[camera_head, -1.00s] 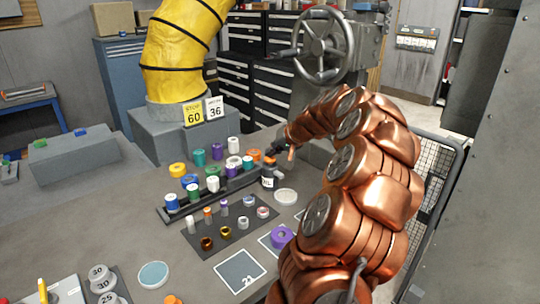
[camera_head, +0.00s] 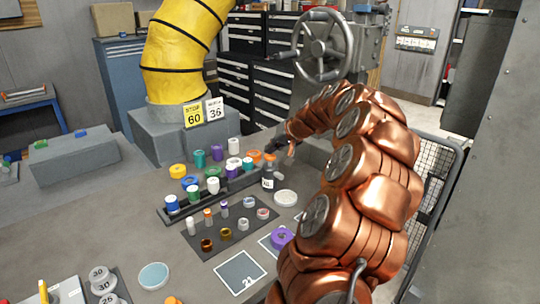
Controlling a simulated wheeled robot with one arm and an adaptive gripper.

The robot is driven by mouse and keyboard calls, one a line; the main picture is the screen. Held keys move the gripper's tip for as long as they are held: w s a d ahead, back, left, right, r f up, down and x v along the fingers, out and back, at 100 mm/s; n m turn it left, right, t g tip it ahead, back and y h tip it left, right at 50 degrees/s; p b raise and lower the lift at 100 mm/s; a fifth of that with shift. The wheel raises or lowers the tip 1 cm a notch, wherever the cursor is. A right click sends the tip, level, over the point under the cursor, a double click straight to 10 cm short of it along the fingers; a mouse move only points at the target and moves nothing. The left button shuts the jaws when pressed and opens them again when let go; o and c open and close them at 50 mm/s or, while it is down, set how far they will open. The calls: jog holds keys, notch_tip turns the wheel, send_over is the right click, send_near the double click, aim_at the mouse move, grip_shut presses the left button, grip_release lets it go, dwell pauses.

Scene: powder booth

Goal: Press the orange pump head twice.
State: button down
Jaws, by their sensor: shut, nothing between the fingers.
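A small dark bottle (camera_head: 267,179) with a white label stands upright at the right end of the rows of small containers on the grey bench. Its orange pump head (camera_head: 270,157) shows on top. My gripper (camera_head: 270,149) is dark and shut, with nothing in it. It is just above and behind the pump head in this view; I cannot tell whether they touch. My copper arm reaches in from the right and does not cover the bottle.
A black rack (camera_head: 170,217) with several capped jars runs left of the bottle. A dark mat (camera_head: 226,236) with small vials and rings lies in front. A white round dish (camera_head: 286,197) lies close to the bottle's right. A purple ring (camera_head: 281,236) lies nearer.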

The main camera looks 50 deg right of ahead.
aim_at(271, 156)
jog(key=shift+r, duration=0.45)
jog(key=shift+r+p, duration=0.65)
jog(key=shift+r, duration=1.85)
